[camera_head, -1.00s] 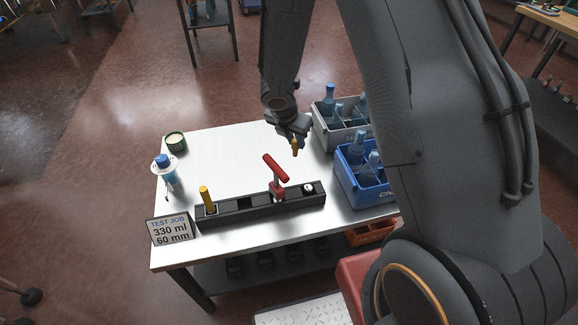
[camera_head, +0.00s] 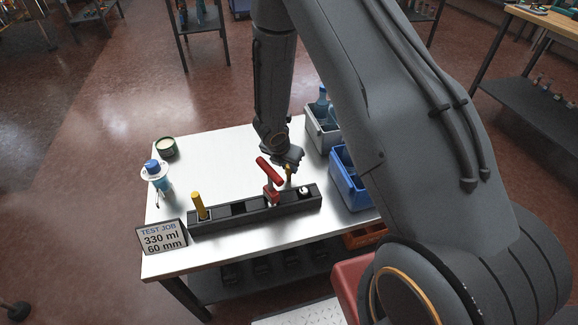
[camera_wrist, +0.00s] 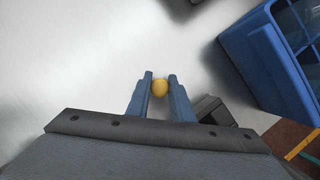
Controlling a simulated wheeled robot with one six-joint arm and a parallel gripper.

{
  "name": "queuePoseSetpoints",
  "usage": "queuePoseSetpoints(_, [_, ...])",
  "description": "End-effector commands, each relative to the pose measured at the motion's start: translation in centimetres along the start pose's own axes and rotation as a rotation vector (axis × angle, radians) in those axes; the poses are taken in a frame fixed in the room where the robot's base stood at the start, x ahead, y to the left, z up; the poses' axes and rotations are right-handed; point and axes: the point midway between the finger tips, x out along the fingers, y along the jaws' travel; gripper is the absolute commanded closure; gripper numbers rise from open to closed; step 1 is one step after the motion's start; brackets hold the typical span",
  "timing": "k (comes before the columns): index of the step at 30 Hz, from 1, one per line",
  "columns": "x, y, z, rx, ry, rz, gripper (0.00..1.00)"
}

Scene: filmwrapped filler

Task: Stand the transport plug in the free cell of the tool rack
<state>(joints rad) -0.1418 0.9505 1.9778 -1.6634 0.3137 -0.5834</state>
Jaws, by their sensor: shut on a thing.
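My gripper (camera_head: 287,164) is shut on a small yellow plug (camera_head: 289,175), which I take for the transport plug. The wrist view shows the round yellow end (camera_wrist: 159,88) between the two fingers (camera_wrist: 160,95). In the head view it is just behind the tool rack, near the red-handled tool; whether it touches the table is unclear. The black tool rack (camera_head: 250,222) lies along the table's front. A yellow peg (camera_head: 199,206) stands in its left cell, with an empty dark cell (camera_head: 238,208) to the right. The red-handled tool (camera_head: 269,171) stands further right, and a pale-topped piece (camera_head: 304,191) near the right end.
A blue crate (camera_head: 352,191) and a grey crate (camera_head: 322,135) with bottles stand on the right of the table (camera_head: 215,152). A blue-capped bottle (camera_head: 155,172), a green tin (camera_head: 167,147) and a sign (camera_head: 161,238) are on the left. The table's middle is bare.

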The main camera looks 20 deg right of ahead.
Motion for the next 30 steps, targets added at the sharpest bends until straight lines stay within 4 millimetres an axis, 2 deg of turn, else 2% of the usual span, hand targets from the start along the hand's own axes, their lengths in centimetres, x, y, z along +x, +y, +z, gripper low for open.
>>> queuePoseSetpoints(12, [0.4,0.1,-0.1,0.0,-0.001,0.0,1.0])
queuePoseSetpoints(13, [0.3,0.0,-0.1,0.0,-0.001,0.0,0.75])
queuePoseSetpoints(15, [0.3,0.0,-0.1,0.0,-0.001,0.0,0.63])
queuePoseSetpoints(16, [0.3,0.0,-0.1,0.0,-0.001,0.0,0.61])
queuePoseSetpoints(26, [0.1,0.0,0.0,0.0,-0.001,0.0,0.61])
queuePoseSetpoints(30, [-0.8,0.1,0.1,0.002,-0.002,0.002,0.61])
